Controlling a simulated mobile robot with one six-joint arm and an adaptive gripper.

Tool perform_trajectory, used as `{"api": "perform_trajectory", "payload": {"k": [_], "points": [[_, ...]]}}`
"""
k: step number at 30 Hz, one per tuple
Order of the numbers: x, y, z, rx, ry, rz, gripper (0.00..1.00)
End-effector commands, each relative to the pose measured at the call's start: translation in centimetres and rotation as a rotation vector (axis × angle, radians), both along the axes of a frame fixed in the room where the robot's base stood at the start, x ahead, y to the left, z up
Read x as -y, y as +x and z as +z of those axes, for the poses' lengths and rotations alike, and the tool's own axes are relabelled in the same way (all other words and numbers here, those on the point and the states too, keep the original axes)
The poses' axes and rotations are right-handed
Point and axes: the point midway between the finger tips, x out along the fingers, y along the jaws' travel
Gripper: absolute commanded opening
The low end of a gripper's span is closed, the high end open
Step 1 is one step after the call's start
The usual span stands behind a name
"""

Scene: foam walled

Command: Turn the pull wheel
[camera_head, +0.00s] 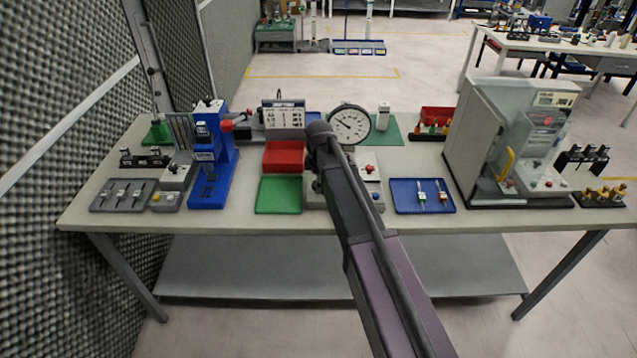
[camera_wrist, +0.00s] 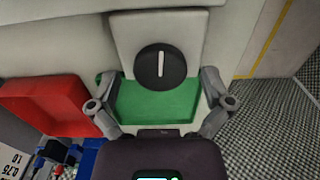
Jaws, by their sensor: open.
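A round black wheel (camera_wrist: 161,66) with a white line across its face sits on a pale grey block in the wrist view. I take it to be the pull wheel. My gripper (camera_wrist: 159,84) is open, with one finger at each side of the wheel and clear space between wheel and fingers. No contact shows, and the height of the fingertips above the wheel is hard to tell. In the head view, my arm covers much of the grey block (camera_head: 314,199), and I cannot make out the wheel clearly there.
A green tray (camera_head: 278,195) lies left of the block and a red bin (camera_head: 284,157) behind that tray. A dial gauge (camera_head: 350,125) stands behind. A blue tray (camera_head: 422,196) is to the right, a blue press (camera_head: 211,172) to the left. Foam covers the left wall.

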Motion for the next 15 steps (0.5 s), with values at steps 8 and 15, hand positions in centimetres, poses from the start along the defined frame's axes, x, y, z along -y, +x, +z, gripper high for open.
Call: {"api": "perform_trajectory", "payload": {"k": [8, 15], "points": [[0.0, 0.0, 2.9, 0.0, 0.0, -0.002, 1.0], [0.0, 0.0, 4.9, 0.0, 0.0, -0.003, 1.0]]}}
